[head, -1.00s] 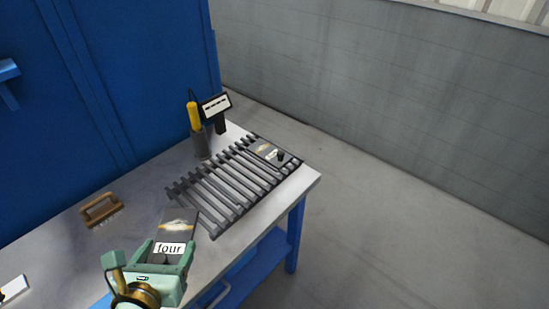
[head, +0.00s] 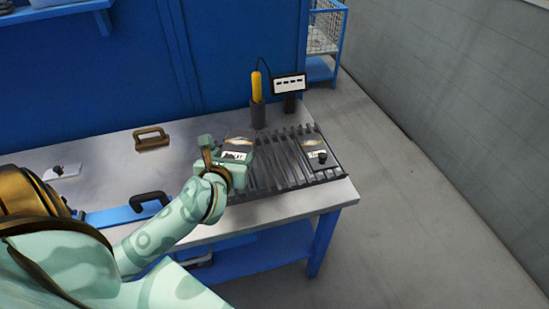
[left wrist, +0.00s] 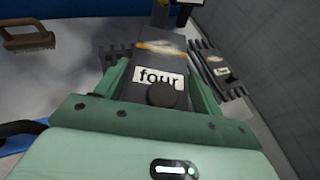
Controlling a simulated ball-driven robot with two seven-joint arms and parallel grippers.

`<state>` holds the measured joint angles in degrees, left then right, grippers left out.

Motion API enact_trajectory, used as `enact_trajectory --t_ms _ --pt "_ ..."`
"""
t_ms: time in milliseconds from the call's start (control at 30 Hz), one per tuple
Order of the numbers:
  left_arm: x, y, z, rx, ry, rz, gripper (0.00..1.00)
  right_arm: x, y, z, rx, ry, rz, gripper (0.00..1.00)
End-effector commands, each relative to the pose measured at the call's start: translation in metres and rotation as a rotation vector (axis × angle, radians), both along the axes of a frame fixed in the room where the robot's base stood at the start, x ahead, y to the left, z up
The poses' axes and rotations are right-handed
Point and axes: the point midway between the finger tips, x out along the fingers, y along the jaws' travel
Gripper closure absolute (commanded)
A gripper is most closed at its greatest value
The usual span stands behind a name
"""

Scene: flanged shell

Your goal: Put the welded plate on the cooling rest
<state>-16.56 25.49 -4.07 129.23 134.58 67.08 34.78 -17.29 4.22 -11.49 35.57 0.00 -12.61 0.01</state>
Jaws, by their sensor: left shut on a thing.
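The welded plate (head: 238,142) is dark grey with a pale weld streak and a white label; in the left wrist view the plate (left wrist: 158,78) reads "four" and has a round dark knob. My left gripper (head: 232,158) is shut on it, with a green finger along each side. The cooling rest (head: 270,170) is a dark slatted rack at the table's right end. The held plate is over or at the rack's left end; I cannot tell whether it touches the bars. My right gripper is not in view.
Another labelled plate (head: 321,155) with a knob lies on the rack's right end. Behind the rack stand a dark cup with a yellow-handled tool (head: 257,90) and a display (head: 289,84). A wooden brush (head: 151,138) lies to the left. The rack's middle bars are bare.

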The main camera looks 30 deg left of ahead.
Motion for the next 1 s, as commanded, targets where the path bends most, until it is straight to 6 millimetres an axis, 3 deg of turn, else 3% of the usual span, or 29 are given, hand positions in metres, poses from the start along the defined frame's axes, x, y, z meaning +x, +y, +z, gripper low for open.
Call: enact_trajectory --t_ms 167,533,600,800,1000 --pt "0.014 0.012 -0.002 -0.004 -0.013 0.041 1.00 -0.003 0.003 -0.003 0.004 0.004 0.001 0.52" --pt "0.094 -0.016 -0.041 -0.004 -0.013 0.040 1.00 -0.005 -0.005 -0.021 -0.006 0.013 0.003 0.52" --pt "0.103 -0.019 -0.058 -0.002 -0.008 0.039 1.00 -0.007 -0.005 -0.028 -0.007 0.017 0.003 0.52" --pt "0.124 -0.027 -0.083 -0.003 -0.010 0.038 1.00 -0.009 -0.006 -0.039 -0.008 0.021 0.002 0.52" --pt "0.131 -0.029 -0.090 -0.003 -0.012 0.039 1.00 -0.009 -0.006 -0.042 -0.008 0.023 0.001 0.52"
